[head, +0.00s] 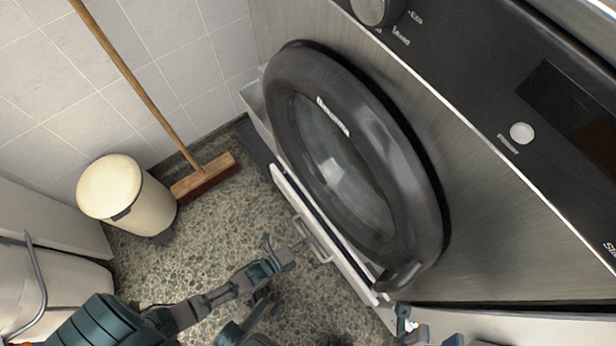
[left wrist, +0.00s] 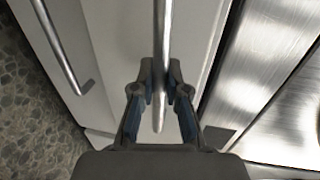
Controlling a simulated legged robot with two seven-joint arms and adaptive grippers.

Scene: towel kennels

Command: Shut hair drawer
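The drawer (head: 345,262) is a pale front below the washing machine's round door. A dark gap along its top edge shows it standing out a little from the machine. Its bar handle (head: 318,246) faces my left gripper (head: 287,252). In the left wrist view the metal bar handle (left wrist: 161,40) runs between the fingers of my left gripper (left wrist: 162,85). The fingers are drawn in close on both sides of the bar. Part of my right gripper (head: 408,325) shows at the bottom edge; its fingers are too cut off to read.
The machine's round dark door (head: 400,165) is shut above the drawer. A second bar handle (left wrist: 62,50) is on a pale panel left of the first. A cream bin (head: 140,200) and a broom (head: 205,177) stand by the tiled wall. Speckled floor (head: 225,225) is open between.

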